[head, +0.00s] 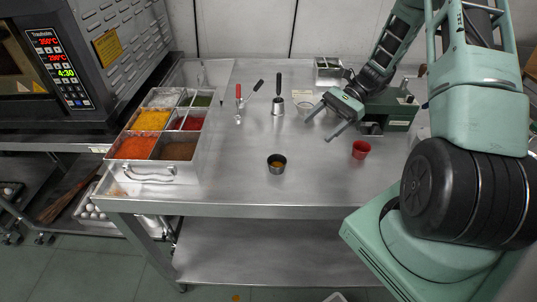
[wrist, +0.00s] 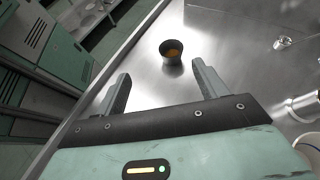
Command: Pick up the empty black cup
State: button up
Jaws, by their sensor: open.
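A small black cup (head: 276,164) stands upright near the front middle of the steel table. It shows something orange-yellow inside, so it does not look empty; the wrist view also shows this cup (wrist: 172,54) with orange-brown in it. I see no other black cup. My gripper (head: 320,129) is open and empty, above the table to the right of and behind the black cup. In the wrist view the cup lies beyond the fingertips of my gripper (wrist: 161,72), apart from them.
A red cup (head: 360,149) stands on the right. A metal cup (head: 278,107), a clear container (head: 305,106) and red- and black-handled utensils are farther back. A steel tray of coloured powders (head: 165,172) fills the left. The table around the black cup is clear.

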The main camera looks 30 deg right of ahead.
jog(key=d+f+m+t, duration=0.2)
jog(key=d, duration=0.2)
jog(key=p, duration=0.4)
send_near(282, 158)
jog(key=shift+y, duration=0.4)
jog(key=x, duration=0.5)
jog(key=shift+s+a+r, duration=0.1)
jog(key=shift+s+r, duration=0.05)
jog(key=shift+r, duration=0.2)
jog(key=x, duration=0.1)
jog(key=p+x, duration=0.2)
jog(key=x, duration=0.1)
jog(key=shift+s+a, duration=0.1)
jog(key=shift+s, duration=0.2)
jog(key=shift+w+a+f, duration=0.1)
jog(key=shift+a+f, duration=0.2)
jog(key=shift+a, duration=0.2)
jog(key=c, duration=1.1)
